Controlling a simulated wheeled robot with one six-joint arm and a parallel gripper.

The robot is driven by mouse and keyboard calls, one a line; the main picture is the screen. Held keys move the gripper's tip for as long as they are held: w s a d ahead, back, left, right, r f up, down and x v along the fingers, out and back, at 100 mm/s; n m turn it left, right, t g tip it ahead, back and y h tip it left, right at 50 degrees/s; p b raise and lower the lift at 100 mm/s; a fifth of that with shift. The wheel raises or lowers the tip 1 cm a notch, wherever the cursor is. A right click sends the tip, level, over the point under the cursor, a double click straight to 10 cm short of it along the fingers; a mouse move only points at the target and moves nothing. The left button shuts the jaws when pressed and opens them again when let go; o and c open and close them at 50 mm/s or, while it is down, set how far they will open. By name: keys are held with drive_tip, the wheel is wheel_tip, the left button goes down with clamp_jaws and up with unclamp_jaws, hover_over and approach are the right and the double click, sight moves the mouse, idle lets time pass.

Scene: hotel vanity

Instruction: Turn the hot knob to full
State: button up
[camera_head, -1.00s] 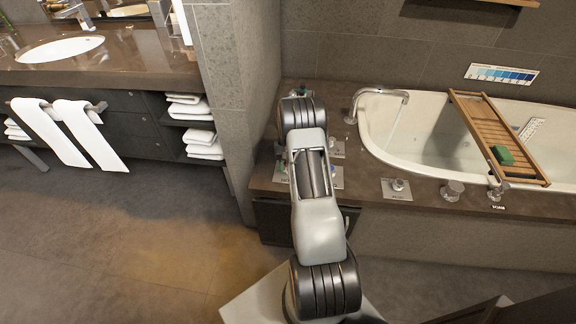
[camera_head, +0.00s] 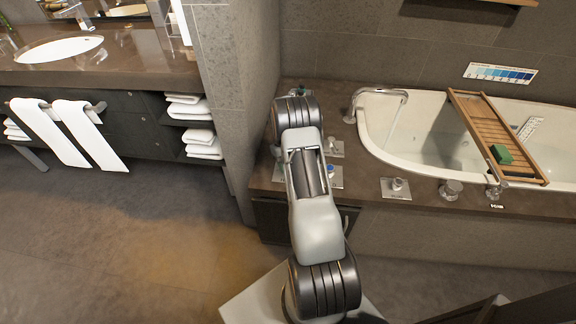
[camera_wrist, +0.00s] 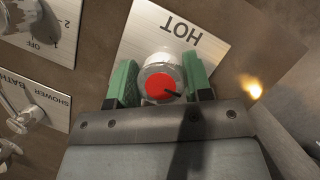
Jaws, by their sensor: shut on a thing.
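The hot knob (camera_wrist: 160,80) has a red cap with a dark pointer line and a silvery rim. It sits on a metal plate marked HOT (camera_wrist: 188,32), which appears upside down in the wrist view. My gripper (camera_wrist: 161,84) has green finger pads on both sides of the knob and is shut on it. The pointer line runs from the cap's middle toward the lower right of the picture. In the head view my arm hides the hot knob and my gripper.
A plate marked OFF (camera_wrist: 38,25) and a SHOWER/BATH plate (camera_wrist: 32,108) with a lever lie to the left in the wrist view. In the head view, the bathtub (camera_head: 385,150) with a wooden tray (camera_head: 495,140) is at right, beside the spout (camera_head: 378,93).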

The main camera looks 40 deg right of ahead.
drive_tip(key=o, duration=0.9)
drive_tip(key=p+v, duration=0.1)
drive_tip(key=v, duration=1.3)
drive_tip(key=shift+p, duration=0.3)
drive_tip(key=shift+f, duration=0.1)
